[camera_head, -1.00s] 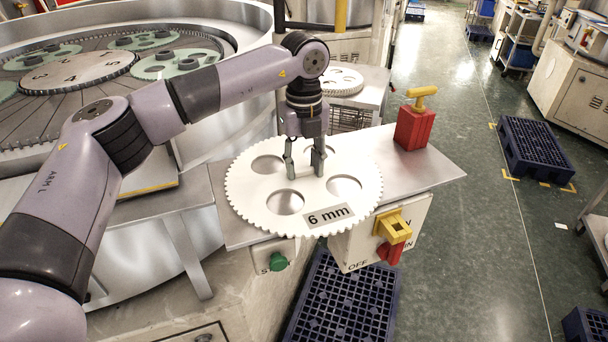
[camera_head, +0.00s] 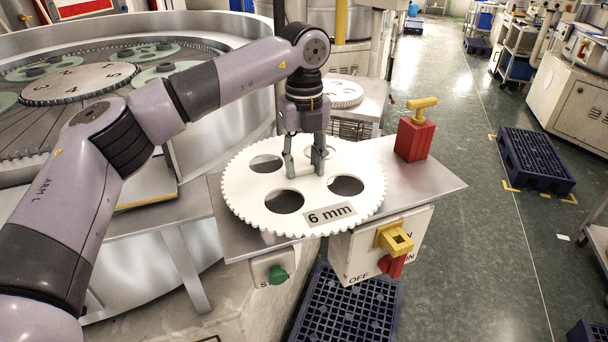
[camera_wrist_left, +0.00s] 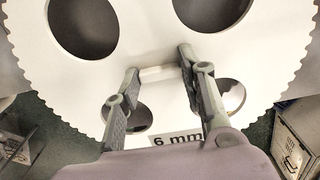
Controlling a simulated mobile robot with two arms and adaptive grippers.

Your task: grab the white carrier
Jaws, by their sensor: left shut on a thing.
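The white carrier (camera_head: 318,191) is a toothed disc with several round holes and a "6 mm" label. It is raised a little over the metal table (camera_head: 430,184), roughly level, and the holes look dark. My left gripper (camera_head: 305,168) points down at its middle and is shut on it. In the left wrist view, the fingers (camera_wrist_left: 160,75) close on a short white bar at the centre of the carrier (camera_wrist_left: 148,28). My right gripper is not in view.
A red block with a yellow handle (camera_head: 414,138) stands on the table's right part. A switch box (camera_head: 365,262) and a green button (camera_head: 277,274) are at its front. The big lapping machine (camera_head: 235,100) is behind left. Another white disc (camera_head: 343,92) lies behind.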

